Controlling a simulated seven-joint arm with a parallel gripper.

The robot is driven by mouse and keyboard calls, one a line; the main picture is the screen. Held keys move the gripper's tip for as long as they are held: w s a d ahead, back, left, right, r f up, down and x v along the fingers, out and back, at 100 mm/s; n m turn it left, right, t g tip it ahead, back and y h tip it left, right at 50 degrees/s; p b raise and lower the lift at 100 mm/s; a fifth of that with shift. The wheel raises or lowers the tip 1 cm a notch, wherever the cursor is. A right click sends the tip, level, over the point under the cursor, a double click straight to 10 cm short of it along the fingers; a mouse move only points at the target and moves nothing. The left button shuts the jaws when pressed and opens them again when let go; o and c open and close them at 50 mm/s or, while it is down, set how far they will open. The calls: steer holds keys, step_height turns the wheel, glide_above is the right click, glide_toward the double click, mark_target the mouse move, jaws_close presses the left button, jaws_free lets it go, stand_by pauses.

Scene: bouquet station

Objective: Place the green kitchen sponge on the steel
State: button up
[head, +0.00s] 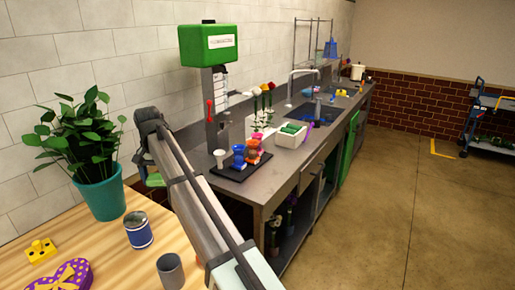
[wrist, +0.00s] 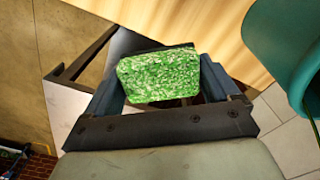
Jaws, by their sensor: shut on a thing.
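My gripper (wrist: 164,84) is shut on the green kitchen sponge (wrist: 158,76), which sits between the two fingers in the wrist view. The sponge has a mottled light and dark green face. In the head view, my gripper (head: 148,160) is raised between the potted plant and the steel counter, and a green edge of the sponge (head: 154,181) shows below it. The steel counter (head: 262,184) runs along the wall to the right of the gripper. The sponge is apart from the counter; my arm hides part of the counter's near end.
A black tray (head: 228,172) with small colored items, a green-topped dispenser (head: 208,46) and a white bin (head: 291,136) stand on the counter. The wooden table (head: 93,234) carries a plant in a teal pot (head: 102,193), a blue-labelled can (head: 138,230) and a grey cup (head: 170,270).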

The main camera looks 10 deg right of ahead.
steer(key=w+d+f+m, duration=0.1)
steer(key=w+d+m, duration=0.5)
steer(key=d, duration=0.4)
steer(key=w+d+f+m, duration=0.1)
steer(key=w+d+m, duration=0.3)
steer(key=d+m, duration=0.45)
steer(key=m, duration=1.1)
glide_above(266, 183)
step_height(266, 183, down, 2)
steer(key=f, duration=0.1)
steer(key=shift+w+d+f, duration=0.1)
steer(key=shift+f, duration=4.4)
steer(key=shift+f, duration=0.2)
steer(key=o, duration=0.8)
steer(key=shift+c, duration=0.2)
steer(key=shift+r, duration=0.15)
step_height(266, 183, up, 12)
